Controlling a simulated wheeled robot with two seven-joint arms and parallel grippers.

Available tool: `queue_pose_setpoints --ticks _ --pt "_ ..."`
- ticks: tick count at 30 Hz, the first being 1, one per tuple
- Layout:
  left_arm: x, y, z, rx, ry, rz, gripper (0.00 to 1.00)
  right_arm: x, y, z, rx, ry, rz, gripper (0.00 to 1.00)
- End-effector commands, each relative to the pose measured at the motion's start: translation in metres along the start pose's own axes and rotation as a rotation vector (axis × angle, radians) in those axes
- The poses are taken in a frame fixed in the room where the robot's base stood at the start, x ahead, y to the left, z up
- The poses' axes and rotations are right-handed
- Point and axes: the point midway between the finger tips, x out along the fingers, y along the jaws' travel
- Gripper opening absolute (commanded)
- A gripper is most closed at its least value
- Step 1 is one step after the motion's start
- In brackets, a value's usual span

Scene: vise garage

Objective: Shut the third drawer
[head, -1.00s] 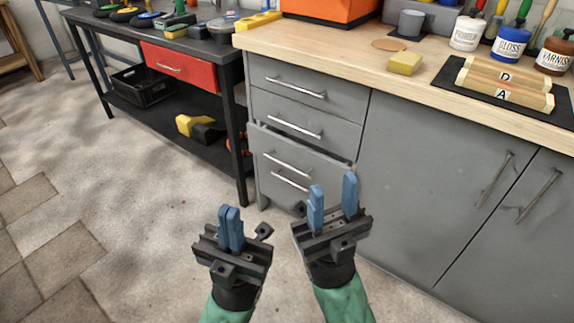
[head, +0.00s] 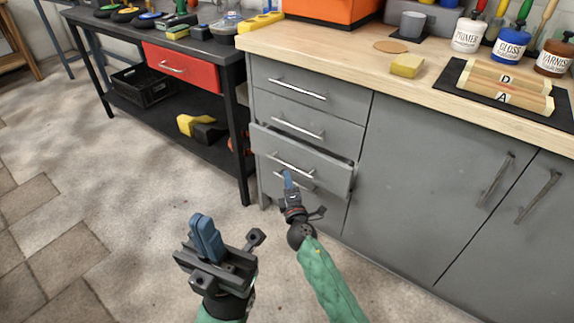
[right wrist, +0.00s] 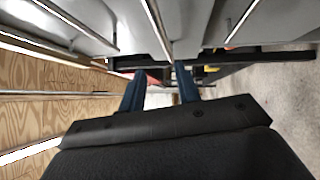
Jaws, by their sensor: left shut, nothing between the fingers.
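The third drawer (head: 325,176) of the grey cabinet stands partly pulled out; its front juts past the drawers above and below. Its bar handle (head: 292,163) runs across the front. My right gripper (head: 288,179) is at the drawer front, just below the handle. In the right wrist view its two dark blue fingers (right wrist: 160,78) are apart, and a metal bar handle (right wrist: 158,28) shows ahead between them. I cannot tell whether they touch the handle or drawer. My left gripper (head: 207,238) is shut and empty over the floor, lower left of the drawer.
Above are the closed top drawer (head: 310,88) and second drawer (head: 310,125). Cabinet doors (head: 430,180) stand to the right under the wooden worktop (head: 340,50). A black workbench with a red drawer (head: 180,68) stands left. The floor (head: 110,175) at left is clear.

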Motion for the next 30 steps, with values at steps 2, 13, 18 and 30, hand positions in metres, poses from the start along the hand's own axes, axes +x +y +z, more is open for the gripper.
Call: queue_pose_setpoints --ticks 2,13,18,30 --pt "0.000 0.000 0.000 0.001 0.000 0.001 0.00 0.004 -0.008 0.007 -0.043 -0.031 -0.012 0.33" --pt "0.000 0.000 0.000 0.002 0.000 0.001 0.00 0.040 -0.012 0.012 -0.065 -0.046 -0.015 0.33" --pt "-0.001 0.000 0.000 0.001 0.000 0.001 0.00 0.062 -0.013 0.012 -0.063 -0.045 -0.016 0.33" --pt "0.000 0.000 0.000 -0.001 0.001 0.000 0.00 0.082 -0.013 0.013 -0.061 -0.044 -0.016 0.33"
